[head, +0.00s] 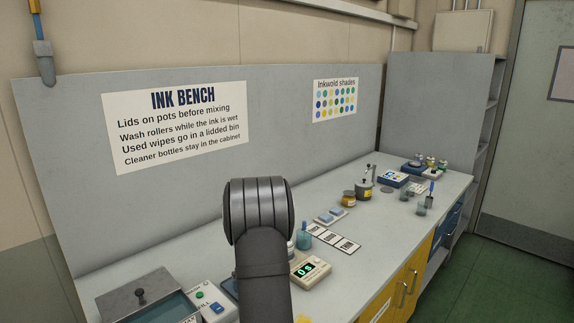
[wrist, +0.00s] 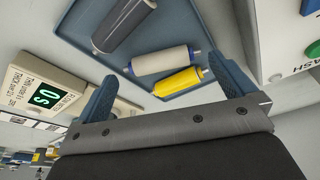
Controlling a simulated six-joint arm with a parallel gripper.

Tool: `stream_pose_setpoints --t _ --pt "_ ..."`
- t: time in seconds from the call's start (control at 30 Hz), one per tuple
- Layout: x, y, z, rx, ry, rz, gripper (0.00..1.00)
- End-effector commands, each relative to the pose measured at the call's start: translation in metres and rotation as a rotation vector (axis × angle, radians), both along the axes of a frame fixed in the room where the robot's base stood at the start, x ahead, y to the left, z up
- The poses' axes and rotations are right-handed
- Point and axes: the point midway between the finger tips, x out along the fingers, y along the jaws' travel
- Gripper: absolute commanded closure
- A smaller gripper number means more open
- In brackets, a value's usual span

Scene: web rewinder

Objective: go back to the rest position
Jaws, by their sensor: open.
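My gripper (wrist: 162,72) shows in the wrist view with its two blue fingers spread wide apart. It is open, and nothing is held between the fingers. Past the fingers lies a blue-grey tray (wrist: 112,50) with a dark grey roller (wrist: 124,24), a white roller (wrist: 166,61) and a yellow roller (wrist: 178,82). The rollers lie apart from the fingers, as far as I can tell. In the head view my dark arm stands in the foreground over the bench and hides the gripper and most of the tray.
A meter with a green display (head: 310,269) sits right of my arm on the bench (head: 385,215). A blue-green jar (head: 304,238) and labelled cards (head: 333,238) are close by. A button box (head: 213,303) and a lidded grey bin (head: 150,300) stand to the left. A grey panel rises behind.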

Motion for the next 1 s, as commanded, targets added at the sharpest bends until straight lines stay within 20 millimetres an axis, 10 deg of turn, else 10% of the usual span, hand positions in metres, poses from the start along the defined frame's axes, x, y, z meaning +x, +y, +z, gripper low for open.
stream_pose_setpoints --t 0.53,1.0 --pt "-0.025 -0.010 0.097 -0.001 0.002 0.000 0.00" --pt "-0.002 -0.001 0.003 -0.001 0.005 0.000 0.00"
